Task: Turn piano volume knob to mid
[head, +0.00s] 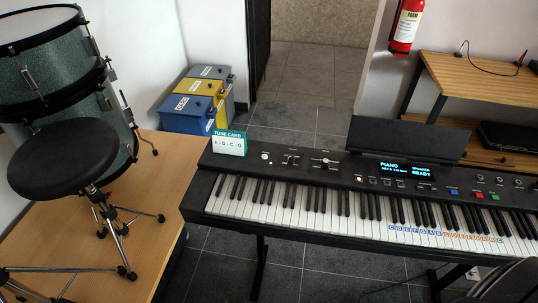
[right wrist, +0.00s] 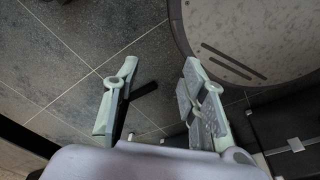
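The black digital piano (head: 330,175) stands on dark legs across the middle and right of the head view. Its lit display (head: 405,171) reads PIANO and READY. Small controls (head: 325,161) sit on the panel left of the display, and several small knobs (head: 480,178) sit to its right. Their labels are too small to read, so I cannot tell which is the volume knob or where it points. My right gripper (right wrist: 160,66) is open and empty above the tiled floor in the right wrist view. My left gripper is not in view.
A green tune card (head: 229,143) stands on the piano's left end. A drum (head: 50,65) and black stool (head: 63,158) stand on a wooden platform at left. Bins (head: 190,110) stand behind. A wooden shelf (head: 480,85) is at the back right.

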